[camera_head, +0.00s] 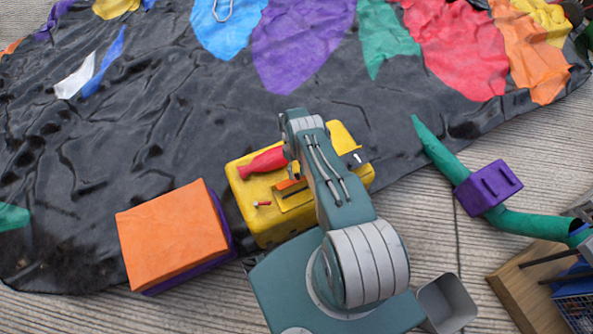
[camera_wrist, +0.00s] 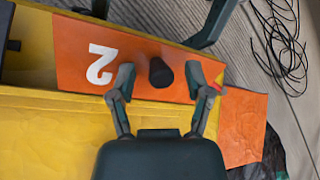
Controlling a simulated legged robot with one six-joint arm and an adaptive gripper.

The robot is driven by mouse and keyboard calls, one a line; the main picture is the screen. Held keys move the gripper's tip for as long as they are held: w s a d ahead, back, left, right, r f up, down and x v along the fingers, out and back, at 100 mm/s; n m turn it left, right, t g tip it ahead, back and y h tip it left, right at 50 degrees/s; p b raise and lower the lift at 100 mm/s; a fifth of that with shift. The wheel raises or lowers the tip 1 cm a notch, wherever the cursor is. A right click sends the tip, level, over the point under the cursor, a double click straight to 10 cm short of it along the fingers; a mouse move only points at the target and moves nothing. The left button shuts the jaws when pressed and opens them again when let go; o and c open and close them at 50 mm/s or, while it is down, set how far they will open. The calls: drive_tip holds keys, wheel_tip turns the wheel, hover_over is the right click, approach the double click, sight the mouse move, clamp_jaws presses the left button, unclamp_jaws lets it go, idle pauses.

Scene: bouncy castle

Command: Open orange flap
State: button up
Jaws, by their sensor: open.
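The orange flap (camera_wrist: 75,55) is a flat orange panel with a white "2" and a dark round knob (camera_wrist: 161,72). It lies along the yellow box (camera_wrist: 50,125) in the wrist view. My gripper (camera_wrist: 160,78) is open, with one finger on each side of the knob and gaps showing between. I cannot tell how far above the panel the fingertips are. In the head view, the yellow box (camera_head: 245,190) sits beneath my arm, with only a sliver of orange (camera_head: 290,185) showing. My arm hides the gripper there.
An orange-topped purple box (camera_head: 172,235) stands left of the yellow box. A red object (camera_head: 262,163) lies on the yellow box. A black sheet (camera_head: 130,140) with coloured patches spreads behind. A green tube (camera_head: 440,150) with a purple block (camera_head: 487,188) lies right. Cables (camera_wrist: 280,45) lie on the floor.

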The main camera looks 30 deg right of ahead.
drive_tip(key=shift+w+r, duration=0.1)
drive_tip(key=shift+r, duration=4.85)
